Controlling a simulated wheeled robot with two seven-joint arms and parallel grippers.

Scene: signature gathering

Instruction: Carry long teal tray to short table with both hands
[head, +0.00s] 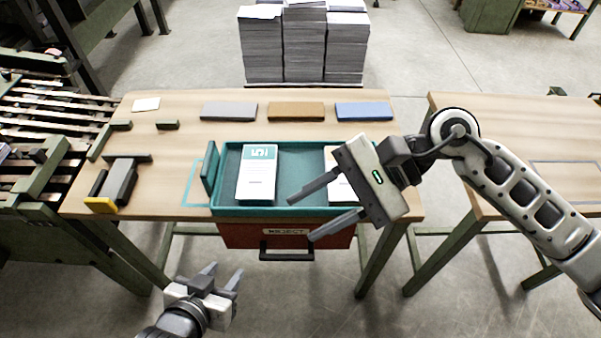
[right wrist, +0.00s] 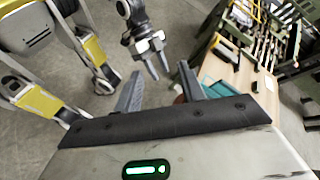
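The long teal tray (head: 300,210) lies on the wooden table near its front edge. It holds a white printed stack (head: 257,175) at left and another (head: 336,162) at right, partly hidden by my right gripper. A teal upright handle (head: 210,168) stands at its left end; its right end is mostly hidden. My right gripper (head: 301,218) is open and empty, over the tray's front right part in the head view. My left gripper (head: 224,272) is open and empty, in front of the table; it also shows in the right wrist view (right wrist: 157,68).
A second wooden table (head: 500,125) with an outlined rectangle stands at right, across a gap. A red reject drawer (head: 285,236) hangs under the tray. Grey, brown and blue blocks (head: 296,111) lie behind it. A roller conveyor (head: 40,125) is at left.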

